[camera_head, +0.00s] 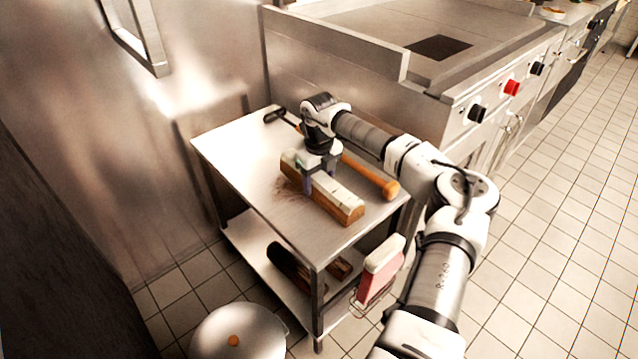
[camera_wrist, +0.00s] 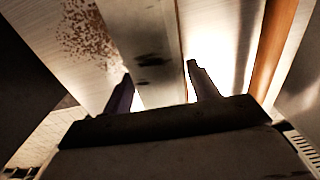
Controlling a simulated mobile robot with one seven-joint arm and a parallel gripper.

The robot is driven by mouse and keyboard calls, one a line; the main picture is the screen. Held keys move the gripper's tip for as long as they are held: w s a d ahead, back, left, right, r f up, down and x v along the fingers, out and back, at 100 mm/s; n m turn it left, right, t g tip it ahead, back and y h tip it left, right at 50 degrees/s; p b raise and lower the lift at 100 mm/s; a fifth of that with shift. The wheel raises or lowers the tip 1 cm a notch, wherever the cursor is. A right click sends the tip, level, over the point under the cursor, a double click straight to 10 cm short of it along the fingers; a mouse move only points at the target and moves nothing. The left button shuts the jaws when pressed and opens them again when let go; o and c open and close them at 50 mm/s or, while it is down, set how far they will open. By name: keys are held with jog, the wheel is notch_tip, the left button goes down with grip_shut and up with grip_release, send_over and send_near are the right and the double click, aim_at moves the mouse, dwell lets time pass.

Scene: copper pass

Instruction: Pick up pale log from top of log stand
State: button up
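The pale log (camera_head: 335,198) is a squared block with a light top and brown sides. It lies flat on the steel top of the log stand (camera_head: 235,140), and the wrist view shows it as a pale band (camera_wrist: 150,50). My gripper (camera_head: 322,175) points down over the log's far half, with one finger on each side of it. In the wrist view, the fingers of my gripper (camera_wrist: 160,75) are apart with the log between them. A thin bright gap shows beside the right finger. The gripper hides part of the log.
A tool with an orange wooden handle (camera_head: 372,176) lies behind the log. Dark reddish specks (camera_wrist: 90,35) mark the top beside it. Darker logs (camera_head: 288,266) lie on the lower shelf. A red and white box (camera_head: 380,272) hangs at the stand's side. A lidded pot (camera_head: 255,335) stands in front.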

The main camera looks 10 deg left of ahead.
jog(key=c, duration=1)
jog(key=shift+o, duration=0.2)
jog(key=shift+r, duration=0.2)
